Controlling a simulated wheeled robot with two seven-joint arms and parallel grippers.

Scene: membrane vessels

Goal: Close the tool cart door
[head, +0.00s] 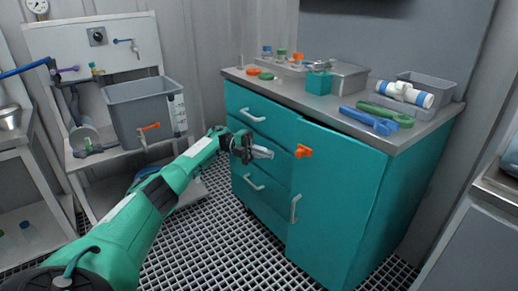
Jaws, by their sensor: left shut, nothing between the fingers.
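The teal tool cart has a door (338,205) on its right front, with a pale vertical handle (295,208) near the door's left edge. A dark gap shows along the door's top edge under the worktop, so the door looks slightly ajar. An orange latch (304,152) sits near the door's upper left edge. My left gripper (268,153) is shut and empty in front of the drawers, just left of the latch and above the handle's height. It appears apart from the door. My right gripper is out of view.
The cart's grey worktop (300,92) carries blue and green tools (385,115), a grey bin (425,88) and small bottles. A stand with a grey tank (140,108) is at left. Another counter (500,190) is at right. Grated floor (215,235) is clear before the cart.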

